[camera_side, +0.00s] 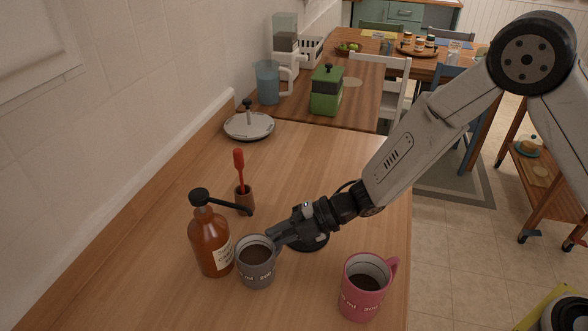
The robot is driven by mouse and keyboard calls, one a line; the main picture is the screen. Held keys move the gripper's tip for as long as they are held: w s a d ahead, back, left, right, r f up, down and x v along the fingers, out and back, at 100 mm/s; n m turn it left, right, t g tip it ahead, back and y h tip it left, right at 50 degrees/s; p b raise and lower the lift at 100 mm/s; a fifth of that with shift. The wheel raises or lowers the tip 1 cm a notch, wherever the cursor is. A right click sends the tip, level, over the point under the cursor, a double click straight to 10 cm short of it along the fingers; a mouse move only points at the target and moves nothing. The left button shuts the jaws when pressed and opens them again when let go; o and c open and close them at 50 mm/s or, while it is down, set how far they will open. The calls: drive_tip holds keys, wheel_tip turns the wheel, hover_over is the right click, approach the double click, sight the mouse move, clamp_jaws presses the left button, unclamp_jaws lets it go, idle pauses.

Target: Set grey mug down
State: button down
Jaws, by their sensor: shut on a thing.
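The grey mug (256,271) is upright with dark liquid inside, low over or on the wooden counter at the front. I cannot tell whether its base touches the counter. My gripper (276,245) is shut on the mug's right side, near its rim. The fingertips are partly hidden against the mug.
A brown pump bottle (211,243) stands close to the mug's left. A pink mug (364,289) with dark liquid is to the right. A small brown holder with a red tool (240,173) stands behind. The wooden counter (180,303) is bare at the front left.

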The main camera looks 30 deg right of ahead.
drive_tip(key=c, duration=0.6)
unclamp_jaws()
drive_tip(key=shift+d, duration=0.1)
drive_tip(key=v, duration=1.1)
drive_tip(key=shift+s+d, duration=0.2)
drive_tip(key=shift+d, duration=0.15)
drive_tip(key=shift+r, duration=0.1)
